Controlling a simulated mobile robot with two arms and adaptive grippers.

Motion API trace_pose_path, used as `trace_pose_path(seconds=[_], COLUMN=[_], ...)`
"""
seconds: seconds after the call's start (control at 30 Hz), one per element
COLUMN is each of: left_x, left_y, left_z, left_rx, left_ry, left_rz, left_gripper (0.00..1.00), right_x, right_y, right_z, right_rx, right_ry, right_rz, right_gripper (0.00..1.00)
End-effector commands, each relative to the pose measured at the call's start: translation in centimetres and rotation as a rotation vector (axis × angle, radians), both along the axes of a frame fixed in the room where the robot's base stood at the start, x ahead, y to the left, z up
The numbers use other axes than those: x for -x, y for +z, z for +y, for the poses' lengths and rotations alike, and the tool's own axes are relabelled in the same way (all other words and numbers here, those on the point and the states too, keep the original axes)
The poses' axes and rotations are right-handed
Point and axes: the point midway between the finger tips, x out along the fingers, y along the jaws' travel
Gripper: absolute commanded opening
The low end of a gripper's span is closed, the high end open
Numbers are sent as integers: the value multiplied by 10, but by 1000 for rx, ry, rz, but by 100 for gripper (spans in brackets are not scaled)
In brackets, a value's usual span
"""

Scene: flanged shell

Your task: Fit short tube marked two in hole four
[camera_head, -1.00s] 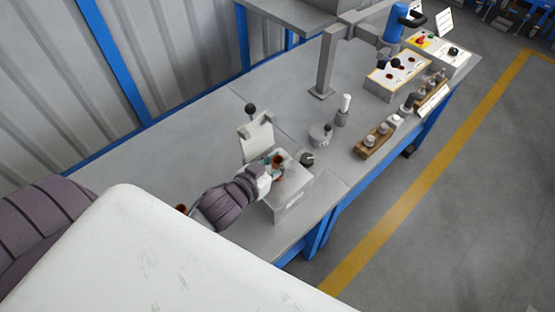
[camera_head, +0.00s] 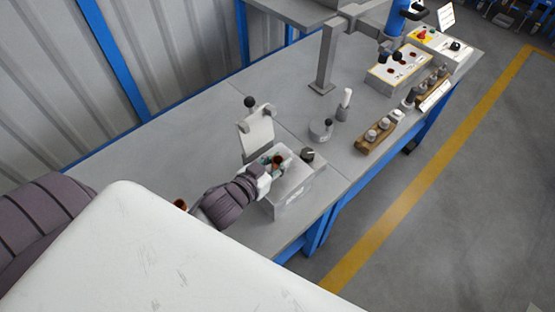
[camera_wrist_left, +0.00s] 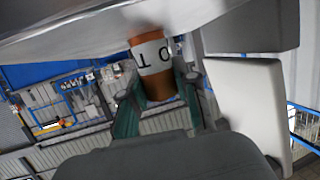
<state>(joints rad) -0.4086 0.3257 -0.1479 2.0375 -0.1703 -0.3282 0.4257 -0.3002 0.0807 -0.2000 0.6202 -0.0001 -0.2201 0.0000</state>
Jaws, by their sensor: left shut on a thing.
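My left gripper (camera_head: 272,166) is shut on a short copper-brown tube (camera_head: 277,160) at the grey box. In the left wrist view the tube (camera_wrist_left: 160,82) sits between two green fingertips, with a white band. The band's characters are turned and partly hidden, so I cannot read the marking for sure. The tube's top end meets a pale grey surface in that view; I cannot tell whether it touches. The grey box (camera_head: 296,197) lies under the gripper. Its holes and their numbers are not readable, and hole four cannot be picked out. My right gripper is not in view.
A raised plate with a black knob (camera_head: 257,135) stands behind the box. A dark knob (camera_head: 307,155) is at its right. Another brown piece (camera_head: 180,204) shows at left. The left-back bench is clear.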

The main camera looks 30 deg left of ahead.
Motion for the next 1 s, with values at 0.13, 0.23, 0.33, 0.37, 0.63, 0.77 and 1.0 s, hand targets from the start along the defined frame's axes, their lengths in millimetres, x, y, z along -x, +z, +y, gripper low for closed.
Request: trace_pose_path(seconds=[0.13, 0.23, 0.33, 0.37, 0.63, 0.77, 1.0], left_x=[0, 0, 0, 0, 0, 0, 0], left_y=[-4, -7, -9, -10, -17, -20, -26], left_z=[0, 0, 0, 0, 0, 0, 0], left_rx=[0, 0, 0, 0, 0, 0, 0], left_ry=[0, 0, 0, 0, 0, 0, 0], left_rz=[-1, -1, -1, -1, -1, -2, -2], left_gripper=[0, 0, 0, 0, 0, 0, 0], right_x=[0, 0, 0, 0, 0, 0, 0], right_y=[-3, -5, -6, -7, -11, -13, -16], right_z=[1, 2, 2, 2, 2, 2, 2], right_rx=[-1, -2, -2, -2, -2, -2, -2], right_ry=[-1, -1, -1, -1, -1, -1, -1], right_rz=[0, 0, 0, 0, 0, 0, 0], right_gripper=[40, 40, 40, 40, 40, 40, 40])
